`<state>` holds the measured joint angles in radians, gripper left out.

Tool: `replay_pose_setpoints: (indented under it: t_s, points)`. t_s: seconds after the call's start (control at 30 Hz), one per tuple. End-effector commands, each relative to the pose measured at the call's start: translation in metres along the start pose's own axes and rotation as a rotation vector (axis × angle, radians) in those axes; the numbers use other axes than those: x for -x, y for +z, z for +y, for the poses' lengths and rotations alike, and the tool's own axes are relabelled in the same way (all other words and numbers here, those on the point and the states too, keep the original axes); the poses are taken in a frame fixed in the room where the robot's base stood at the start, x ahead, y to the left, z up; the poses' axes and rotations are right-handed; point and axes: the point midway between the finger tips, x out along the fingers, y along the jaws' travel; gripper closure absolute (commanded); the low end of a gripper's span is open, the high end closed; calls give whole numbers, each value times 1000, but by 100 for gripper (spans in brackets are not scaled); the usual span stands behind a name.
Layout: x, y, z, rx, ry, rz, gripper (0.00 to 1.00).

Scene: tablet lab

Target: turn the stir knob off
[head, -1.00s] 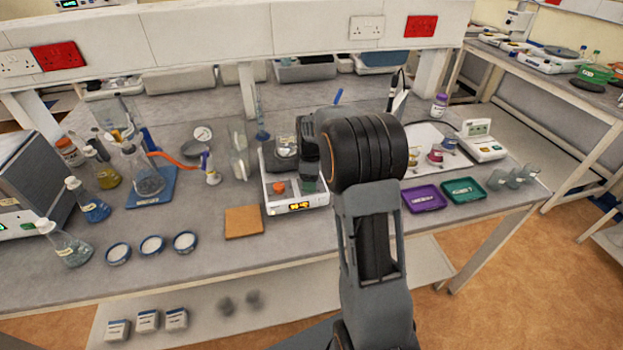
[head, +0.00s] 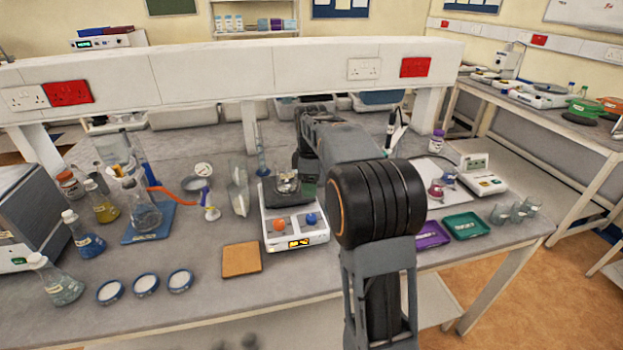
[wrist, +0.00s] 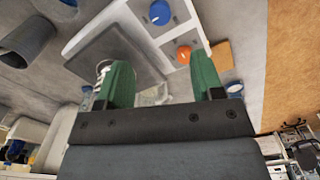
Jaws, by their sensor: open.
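The white stirrer (head: 295,233) stands on the bench with an orange knob (head: 279,225) and a blue knob (head: 311,219) on its front panel, above a lit display (head: 299,243). I cannot read which knob is for stirring. A glass beaker (head: 287,187) stands on its dark plate. In the wrist view, the orange knob (wrist: 184,54) and the blue knob (wrist: 159,12) show beyond my gripper (wrist: 160,64). Its green fingers are apart, with no knob held. In the head view my arm mostly hides the gripper, behind the knobs near the beaker.
A brown square mat (head: 241,260) lies left of the stirrer. Purple (head: 432,235) and green (head: 466,226) trays lie right. Bench in front of the stirrer is clear.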

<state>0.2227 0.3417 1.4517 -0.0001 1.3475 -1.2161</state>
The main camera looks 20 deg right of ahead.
Motion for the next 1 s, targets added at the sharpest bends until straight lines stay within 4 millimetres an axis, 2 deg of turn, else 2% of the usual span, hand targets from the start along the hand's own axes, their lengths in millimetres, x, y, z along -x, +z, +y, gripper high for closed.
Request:
replay_pose_setpoints:
  t_s: [0.23, 0.77, 0.93, 1.0]
  points:
    - [15, 0, 0, 0, 0, 0, 39]
    - [15, 0, 0, -4, 0, 0, 39]
    - [14, -2, 4, -129, 23, 10, 39]
    - [1, -1, 2, -242, 21, 10, 39]
